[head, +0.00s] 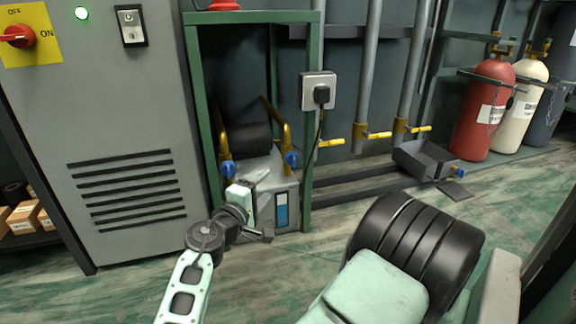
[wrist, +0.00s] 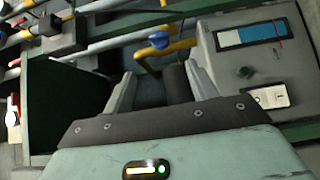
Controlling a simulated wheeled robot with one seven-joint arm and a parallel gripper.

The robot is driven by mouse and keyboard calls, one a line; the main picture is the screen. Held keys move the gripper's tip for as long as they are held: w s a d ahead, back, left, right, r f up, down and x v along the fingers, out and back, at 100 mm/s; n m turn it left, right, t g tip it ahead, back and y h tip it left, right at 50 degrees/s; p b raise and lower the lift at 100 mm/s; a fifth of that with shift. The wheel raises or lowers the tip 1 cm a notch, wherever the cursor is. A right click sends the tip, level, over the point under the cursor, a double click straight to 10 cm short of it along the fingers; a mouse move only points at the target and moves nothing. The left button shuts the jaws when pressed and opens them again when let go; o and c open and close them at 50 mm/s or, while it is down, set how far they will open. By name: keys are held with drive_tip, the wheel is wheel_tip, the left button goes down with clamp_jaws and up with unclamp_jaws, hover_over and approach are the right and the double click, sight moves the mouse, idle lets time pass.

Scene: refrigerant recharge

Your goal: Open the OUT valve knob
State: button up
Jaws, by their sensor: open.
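Two blue valve knobs sit on bent yellow pipes at the machine in the green frame: a left knob (head: 228,169) and a right knob (head: 292,158). No OUT lettering is readable, so I cannot tell which is OUT. The grey machine (head: 287,215) has a blue and white panel. My gripper (head: 250,182) is in front of the machine, between the knobs in the picture. In the wrist view my gripper (wrist: 160,88) is open and empty. A blue knob (wrist: 159,40) on a yellow pipe lies beyond the fingertips, apart from them, beside the green post.
A grey cabinet (head: 130,130) stands close on the left. The green frame post (head: 309,150) carries a socket with a plug (head: 320,92). Yellow-handled valves (head: 378,135) line the pipes to the right, near an open dark box (head: 422,162) and gas cylinders (head: 485,110). Floor in front is clear.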

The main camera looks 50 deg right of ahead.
sight(291, 160)
drive_tip(key=p+x, duration=0.1)
drive_tip(key=x, duration=1.2)
drive_tip(key=shift+d+r+p, duration=0.15)
drive_tip(key=shift+p, duration=0.15)
drive_tip(key=shift+d, duration=0.5)
drive_tip(key=c, duration=1)
